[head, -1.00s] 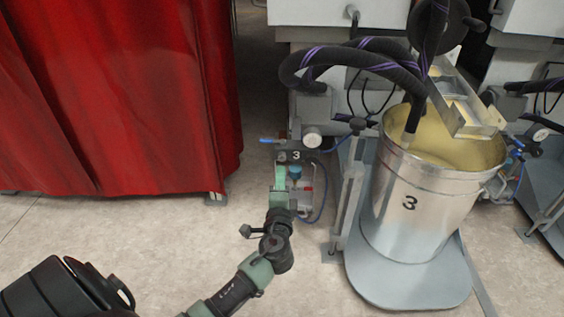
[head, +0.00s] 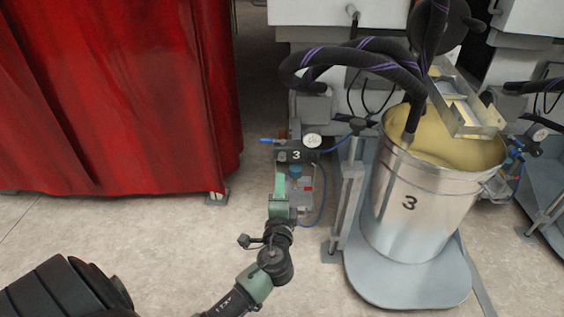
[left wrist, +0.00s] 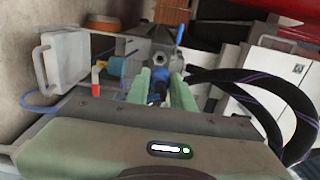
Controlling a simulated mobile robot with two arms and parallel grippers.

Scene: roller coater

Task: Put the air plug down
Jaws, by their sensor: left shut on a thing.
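My left gripper (head: 280,178) is in front of the small pump unit marked 3 (head: 297,155), low and centre in the head view. In the left wrist view its two green fingers (left wrist: 160,80) are shut on a small, partly hidden dark and blue piece, the air plug (left wrist: 155,99). The plug cannot be made out in the head view. The unit has a round gauge (head: 312,141) and a blue-handled valve (head: 268,140). My right gripper is not in view.
A metal drum marked 3 (head: 424,222) stands on a grey base plate (head: 408,288) at the right. A red curtain (head: 110,100) hangs at the left. A blue hose (head: 322,205) loops beside the unit.

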